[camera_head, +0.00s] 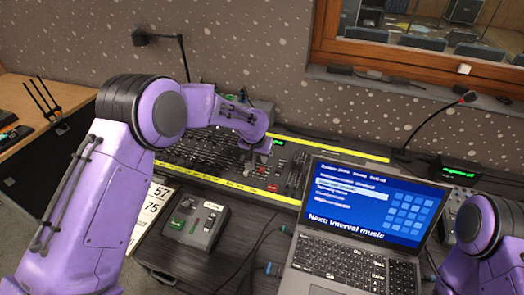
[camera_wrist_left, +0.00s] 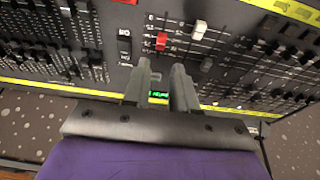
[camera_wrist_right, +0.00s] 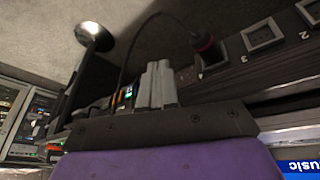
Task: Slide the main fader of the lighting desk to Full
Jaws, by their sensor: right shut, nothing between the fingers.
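The lighting desk (camera_head: 205,160) lies along the wall, a black panel with rows of faders and yellow strips. In the left wrist view, a fader with a red cap (camera_wrist_left: 161,42), one with a white cap (camera_wrist_left: 198,31) and one with a dark cap (camera_wrist_left: 206,64) stand near each other. I cannot read which is the main fader. My left gripper (camera_wrist_left: 160,72) is open and empty, its fingertips just short of the red cap in that view. In the head view the left gripper (camera_head: 247,153) is over the desk, partly hidden by its wrist. My right gripper (camera_wrist_right: 157,85) is shut and empty, away from the faders.
A laptop (camera_head: 350,262) stands open in front of the desk at right. A grey box with buttons (camera_head: 196,222) sits front-left of it. Cables run beside the laptop.

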